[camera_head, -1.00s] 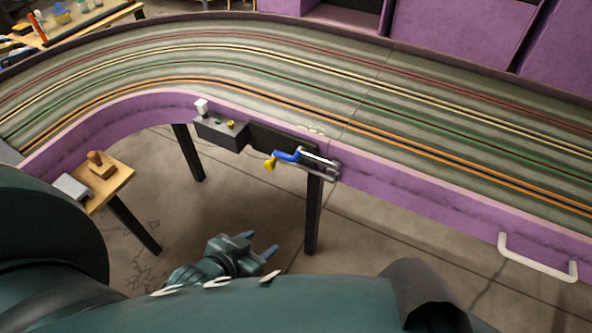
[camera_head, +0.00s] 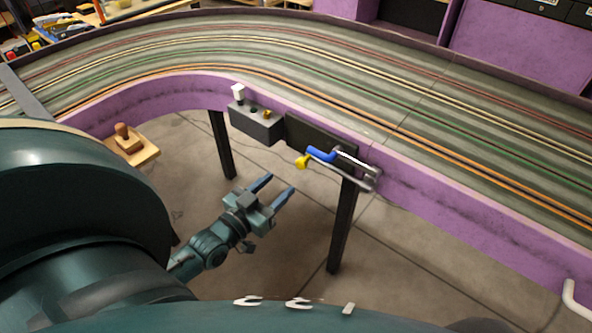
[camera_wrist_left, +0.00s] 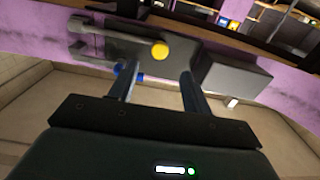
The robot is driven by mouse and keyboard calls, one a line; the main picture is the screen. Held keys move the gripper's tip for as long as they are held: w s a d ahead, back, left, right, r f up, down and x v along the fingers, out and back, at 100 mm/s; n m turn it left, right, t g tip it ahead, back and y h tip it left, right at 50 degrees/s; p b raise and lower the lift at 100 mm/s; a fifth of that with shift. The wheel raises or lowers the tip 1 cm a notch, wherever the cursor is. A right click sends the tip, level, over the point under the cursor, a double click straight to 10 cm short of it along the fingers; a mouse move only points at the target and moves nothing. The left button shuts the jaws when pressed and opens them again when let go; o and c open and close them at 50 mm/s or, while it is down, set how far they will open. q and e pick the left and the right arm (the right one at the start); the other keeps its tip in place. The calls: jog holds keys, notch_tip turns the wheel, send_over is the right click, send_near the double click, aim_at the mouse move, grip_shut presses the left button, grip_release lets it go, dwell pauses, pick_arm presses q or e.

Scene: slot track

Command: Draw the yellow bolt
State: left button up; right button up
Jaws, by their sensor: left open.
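A yellow knob (camera_head: 302,161) sticks out at the left end of a blue handle (camera_head: 321,154), beside a metal latch fitting (camera_head: 357,166) on the purple track wall. My left gripper (camera_head: 279,183) is open and empty, a little below and left of the yellow knob and apart from it. In the left wrist view the yellow knob (camera_wrist_left: 160,50) shows ahead between the two fingers of the gripper (camera_wrist_left: 160,72). My right gripper is not in view.
A dark control box (camera_head: 256,122) with a white switch (camera_head: 238,91) is fixed to the wall left of the latch. A black table leg (camera_head: 342,225) stands below the latch. Open floor lies around the gripper.

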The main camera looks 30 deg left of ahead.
aim_at(299, 166)
pick_arm(q)
jog(key=w, duration=0.7)
jog(key=shift+w+d+b, duration=0.25)
jog(key=shift+d+b, duration=0.05)
jog(key=shift+d, duration=0.05)
jog(key=shift+c, duration=0.3)
grip_shut()
